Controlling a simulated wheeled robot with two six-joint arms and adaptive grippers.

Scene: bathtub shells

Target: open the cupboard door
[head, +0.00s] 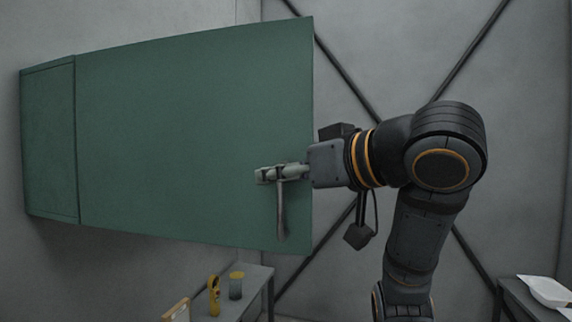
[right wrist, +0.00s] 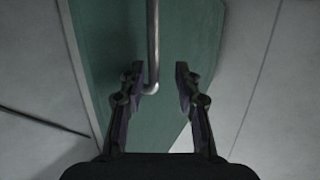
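The green cupboard door (head: 180,135) fills the left and middle of the head view, with a narrower green panel (head: 48,140) of the cupboard left of it. I see no clear gap between them. A grey bar handle (head: 281,215) hangs near the door's lower right; it also shows in the right wrist view (right wrist: 152,40). My right gripper (head: 268,174) is at the handle's upper part. In the right wrist view the gripper (right wrist: 160,80) is open, with the bar's bent end between the fingers, close to the left one. My left gripper is out of view.
Below the door, a grey table (head: 256,281) carries a yellow item (head: 214,294) and a yellow-topped jar (head: 236,285). Bare wall with dark diagonal bars stands behind.

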